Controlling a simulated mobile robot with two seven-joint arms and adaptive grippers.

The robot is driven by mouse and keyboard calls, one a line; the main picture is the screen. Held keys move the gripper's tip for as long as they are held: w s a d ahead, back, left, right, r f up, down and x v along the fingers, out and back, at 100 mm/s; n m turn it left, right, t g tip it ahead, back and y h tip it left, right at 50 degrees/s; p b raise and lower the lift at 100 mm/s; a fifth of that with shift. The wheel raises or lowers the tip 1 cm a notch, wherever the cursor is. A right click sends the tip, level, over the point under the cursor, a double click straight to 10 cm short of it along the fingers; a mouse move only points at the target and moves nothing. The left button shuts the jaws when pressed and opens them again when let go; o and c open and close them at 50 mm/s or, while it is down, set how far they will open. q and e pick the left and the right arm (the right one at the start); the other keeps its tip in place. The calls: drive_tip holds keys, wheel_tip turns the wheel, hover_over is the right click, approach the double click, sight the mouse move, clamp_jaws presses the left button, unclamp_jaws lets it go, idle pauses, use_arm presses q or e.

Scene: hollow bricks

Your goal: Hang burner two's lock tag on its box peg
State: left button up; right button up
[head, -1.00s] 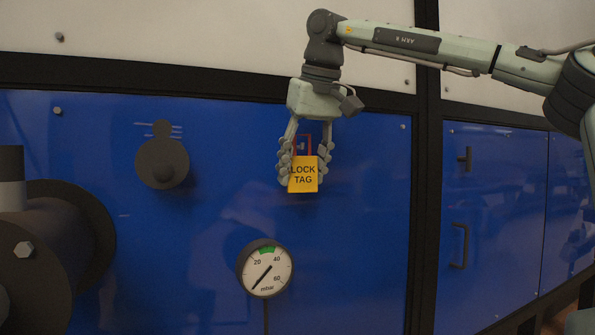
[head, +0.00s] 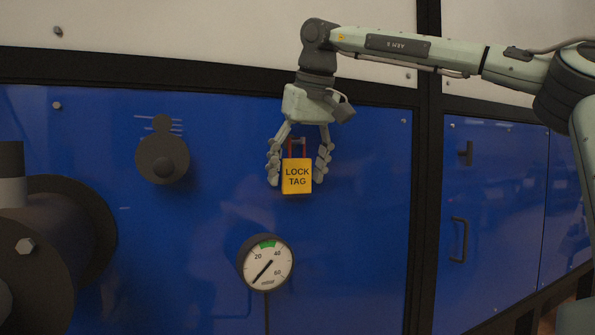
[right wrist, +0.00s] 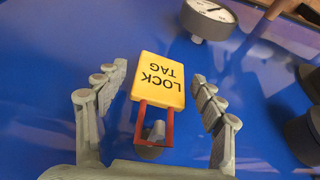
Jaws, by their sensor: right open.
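The yellow lock tag (head: 297,177) with a red loop hangs upright in front of the blue box panel, its lettering facing out. In the right wrist view the tag (right wrist: 158,78) has its red loop (right wrist: 170,128) around a short grey peg (right wrist: 157,130), and the tag appears to hang from it. My right gripper (head: 298,182) is open, pointing down, with one finger on each side of the tag. In the right wrist view a gap shows between the tag and each finger. My left gripper is not in view.
A round pressure gauge (head: 267,265) sits below the tag. A dark round fitting (head: 162,158) is on the panel to the left, and a large dark flanged pipe (head: 60,235) stands out at the far left. Cabinet doors with a handle (head: 459,240) are at the right.

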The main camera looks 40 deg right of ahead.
sight(301, 160)
drive_tip(key=shift+d+v, duration=0.15)
drive_tip(key=shift+v, duration=1.8)
drive_tip(key=shift+d+v, duration=0.1)
drive_tip(key=shift+v, duration=1.85)
drive_tip(key=shift+w, duration=0.15)
